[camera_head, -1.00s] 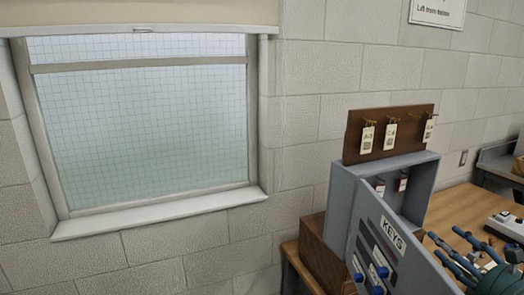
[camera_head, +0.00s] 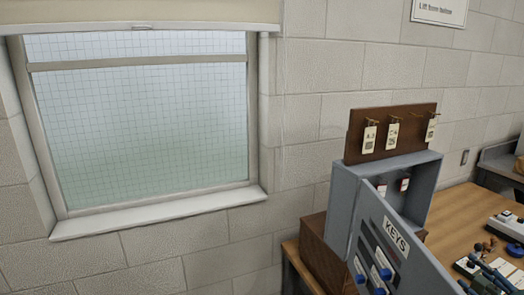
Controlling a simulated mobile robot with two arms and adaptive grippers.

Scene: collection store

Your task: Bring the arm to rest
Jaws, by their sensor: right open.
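My right gripper (camera_head: 488,277) shows only in part at the bottom right corner, with its dark teal fingers low over the desk. It is open, and I see nothing held in it. The rest of my right arm is cut off by the picture edge. My left gripper and left arm are out of view.
A window (camera_head: 140,120) fills the left wall.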

